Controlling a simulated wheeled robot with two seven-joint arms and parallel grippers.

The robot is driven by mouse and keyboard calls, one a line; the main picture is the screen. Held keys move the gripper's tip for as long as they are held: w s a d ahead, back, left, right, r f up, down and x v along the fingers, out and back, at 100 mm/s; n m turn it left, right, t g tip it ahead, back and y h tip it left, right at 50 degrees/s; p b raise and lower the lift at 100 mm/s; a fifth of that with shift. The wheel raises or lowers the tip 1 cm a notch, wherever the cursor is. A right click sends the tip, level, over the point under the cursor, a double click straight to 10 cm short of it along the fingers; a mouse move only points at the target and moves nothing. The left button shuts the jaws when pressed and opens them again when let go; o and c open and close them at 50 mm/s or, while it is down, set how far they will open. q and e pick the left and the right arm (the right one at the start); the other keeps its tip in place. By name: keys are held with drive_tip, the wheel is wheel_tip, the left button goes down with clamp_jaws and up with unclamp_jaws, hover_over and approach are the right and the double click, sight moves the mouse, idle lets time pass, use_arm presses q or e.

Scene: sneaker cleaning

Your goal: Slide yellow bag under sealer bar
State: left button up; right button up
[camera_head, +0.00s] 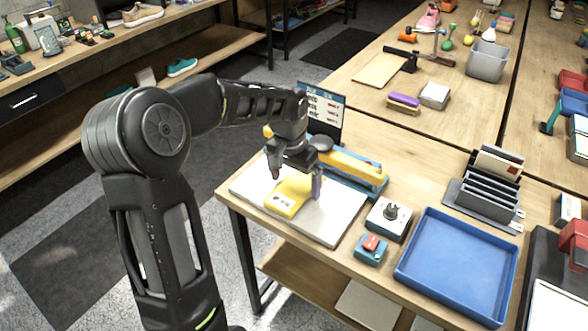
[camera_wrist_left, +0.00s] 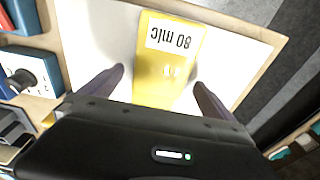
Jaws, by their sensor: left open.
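The yellow bag (camera_head: 289,194) lies flat on a white board (camera_head: 338,226) near the table's left corner. In the left wrist view the bag (camera_wrist_left: 170,62) shows a white label reading "80 mic". The sealer (camera_head: 350,172), blue with a yellow bar, stands just behind the bag; whether the bag's far end touches it cannot be told. My left gripper (camera_head: 296,186) is open above the bag. In the wrist view its fingers (camera_wrist_left: 160,82) stand on either side of the bag, apart from it. My right gripper is not in view.
A dial box (camera_head: 388,220), a box with a red switch (camera_head: 371,249) and a blue tray (camera_head: 458,264) stand right of the board. A dark-framed sign (camera_head: 324,108) stands behind the sealer. The board's front part is bare.

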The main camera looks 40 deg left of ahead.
sight(307, 178)
use_arm(q)
drive_tip(key=shift+w+f, duration=0.1)
drive_tip(key=shift+f, duration=0.6)
drive_tip(key=c, duration=1.4)
drive_tip(key=shift+c, duration=0.2)
drive_tip(key=shift+w, duration=0.1)
drive_tip(key=shift+w+a+p, duration=0.1)
drive_tip(key=shift+w+p, duration=0.55)
drive_tip(key=shift+w, duration=1.9)
